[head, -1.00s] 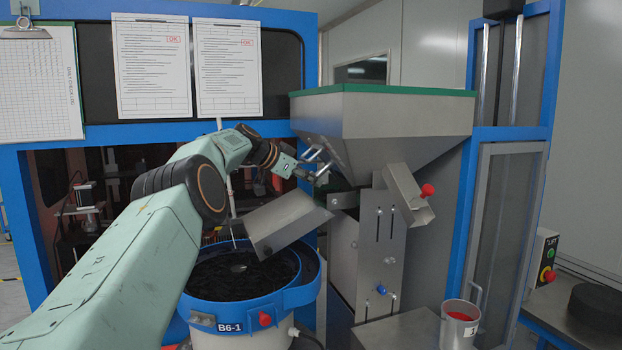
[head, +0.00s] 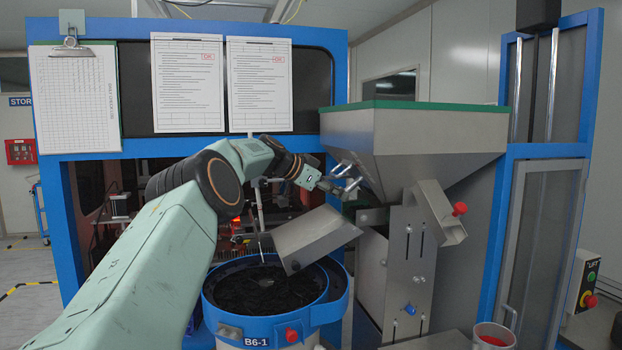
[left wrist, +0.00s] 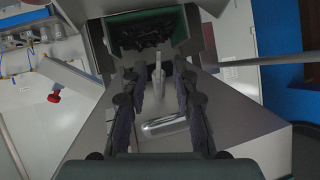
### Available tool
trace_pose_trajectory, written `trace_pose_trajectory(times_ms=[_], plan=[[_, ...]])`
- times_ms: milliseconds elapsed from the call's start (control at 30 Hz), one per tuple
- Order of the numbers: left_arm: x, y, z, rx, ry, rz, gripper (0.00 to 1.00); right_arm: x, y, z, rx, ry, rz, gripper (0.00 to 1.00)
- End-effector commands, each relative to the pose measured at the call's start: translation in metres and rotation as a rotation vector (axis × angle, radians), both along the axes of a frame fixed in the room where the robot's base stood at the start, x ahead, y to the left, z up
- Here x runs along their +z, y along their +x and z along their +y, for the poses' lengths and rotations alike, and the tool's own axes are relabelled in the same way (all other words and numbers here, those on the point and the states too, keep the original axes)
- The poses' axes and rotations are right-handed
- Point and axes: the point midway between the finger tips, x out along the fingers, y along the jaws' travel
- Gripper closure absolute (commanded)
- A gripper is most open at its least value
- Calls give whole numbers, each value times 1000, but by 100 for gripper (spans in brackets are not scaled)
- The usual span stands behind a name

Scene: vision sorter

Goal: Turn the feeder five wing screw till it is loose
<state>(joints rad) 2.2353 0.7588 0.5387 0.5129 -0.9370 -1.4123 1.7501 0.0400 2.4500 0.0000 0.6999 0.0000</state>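My left gripper (head: 350,177) is at the sloping front of the steel hopper (head: 440,150), above the tilted chute (head: 305,240). Its two fingers are apart, with a gap between them. In the left wrist view the open fingers (left wrist: 156,72) stand either side of a small pale grey part (left wrist: 158,75), which looks like a wing screw with a stem. I cannot tell whether the fingers touch it. In the head view the gripper and hopper hide this part. My right gripper is in neither view.
A blue-rimmed bowl (head: 228,318) marked B6-1, with dark parts inside, stands below the chute. A metal cup (head: 493,336) stands at the lower right. A shiny bar (left wrist: 165,125) lies under the fingers.

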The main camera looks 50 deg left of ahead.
Motion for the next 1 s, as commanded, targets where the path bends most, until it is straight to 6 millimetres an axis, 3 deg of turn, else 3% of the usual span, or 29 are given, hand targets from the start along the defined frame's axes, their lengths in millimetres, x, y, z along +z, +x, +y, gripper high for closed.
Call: trace_pose_trajectory(times_ms=[800, 1000], plan=[[45, -76, 15, -2, 0, -8, 72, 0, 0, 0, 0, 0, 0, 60], [49, -86, 17, -2, 1, -6, 72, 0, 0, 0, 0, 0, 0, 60]])
